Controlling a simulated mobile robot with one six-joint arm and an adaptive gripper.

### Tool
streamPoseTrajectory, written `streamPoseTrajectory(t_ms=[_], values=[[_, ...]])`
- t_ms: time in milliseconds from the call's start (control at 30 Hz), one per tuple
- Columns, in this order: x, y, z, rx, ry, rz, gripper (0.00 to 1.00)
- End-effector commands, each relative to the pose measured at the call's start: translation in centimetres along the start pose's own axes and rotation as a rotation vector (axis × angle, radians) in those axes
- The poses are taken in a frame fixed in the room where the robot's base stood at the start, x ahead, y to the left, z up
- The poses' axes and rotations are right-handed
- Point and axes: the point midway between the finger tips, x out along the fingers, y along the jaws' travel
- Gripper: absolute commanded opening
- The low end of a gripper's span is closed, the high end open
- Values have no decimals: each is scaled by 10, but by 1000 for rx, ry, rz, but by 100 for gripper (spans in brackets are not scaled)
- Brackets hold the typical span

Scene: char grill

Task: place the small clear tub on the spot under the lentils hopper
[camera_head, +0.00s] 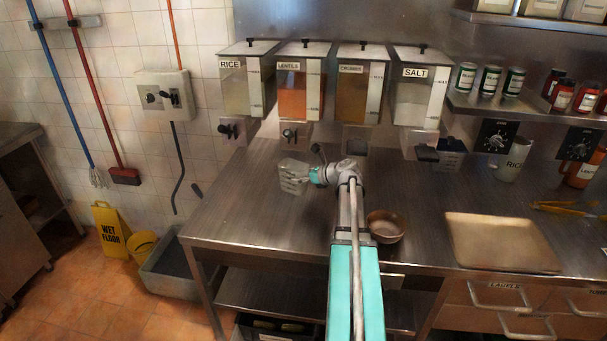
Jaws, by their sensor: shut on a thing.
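The small clear tub (293,178) is in the head view, below and in front of the lentils hopper. My gripper (311,175) is shut on the tub, gripping it from its right side. I cannot tell whether the tub touches the steel counter (240,210). The lentils hopper (299,90) holds orange lentils and is second from the left on the wall. Its dispensing valve (290,134) shows behind and above the tub. The exact spot under the hopper is not clearly marked in this view.
The rice (240,90), crumbs (355,92) and salt (415,95) hoppers hang in the same row. A brown bowl (386,227) stands right of my arm, and a tan tray (502,243) lies further right. The counter's left part is clear.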

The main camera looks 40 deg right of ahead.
Motion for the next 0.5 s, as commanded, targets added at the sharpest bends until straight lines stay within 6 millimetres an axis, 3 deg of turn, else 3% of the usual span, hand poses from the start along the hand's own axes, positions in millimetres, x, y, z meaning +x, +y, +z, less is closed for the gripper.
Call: streamPoseTrajectory(t_ms=[300, 500], values=[[0, -1, 0, 0, 0, 0, 39], [7, -19, 4, 0, 0, 0, 39]])
